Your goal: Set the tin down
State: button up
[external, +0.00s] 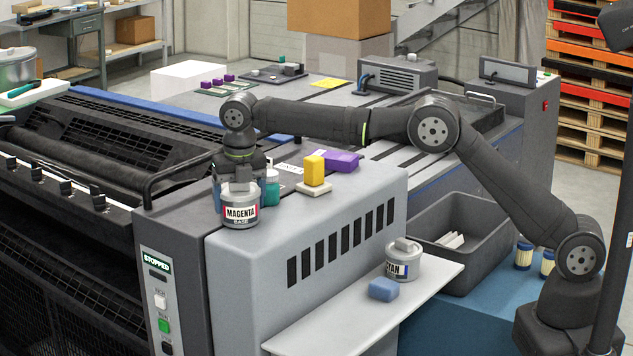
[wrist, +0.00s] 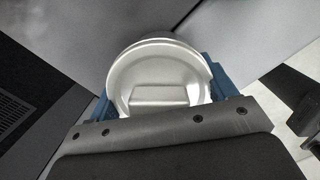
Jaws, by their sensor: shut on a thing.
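A tin labelled MAGENTA (external: 241,213) is upright in my gripper (external: 240,186), over the near left part of the grey machine housing (external: 235,262). Whether its base touches the housing top is not clear. In the wrist view the tin's round pale lid (wrist: 160,78) with its raised bar fills the space between the blue fingers of my gripper (wrist: 158,92). The fingers are closed on its sides. A second tin, labelled CYAN (external: 404,265), stands on the white side shelf (external: 350,318).
A blue block (external: 383,290) lies beside the cyan tin. Behind my gripper are a teal bottle (external: 271,188), a yellow block (external: 314,170) on a pale base and a purple item (external: 342,161). A grey bin (external: 470,262) stands right; the shelf's near left end is clear.

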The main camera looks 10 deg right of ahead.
dwell(0.3)
jog(key=o, duration=1.3)
jog(key=shift+f, duration=0.1)
jog(key=r, duration=0.4)
jog(key=s+r, duration=0.1)
jog(key=r, duration=0.7)
jog(key=shift+s+d, duration=0.2)
jog(key=shift+w+a+f, duration=0.1)
jog(key=shift+w+f, duration=0.15)
jog(key=shift+f, duration=1.55)
jog(key=shift+w+a+f, duration=0.1)
jog(key=shift+w+f, duration=0.1)
jog(key=shift+f, duration=1.65)
jog(key=shift+w+f, duration=0.25)
jog(key=shift+f, duration=1.55)
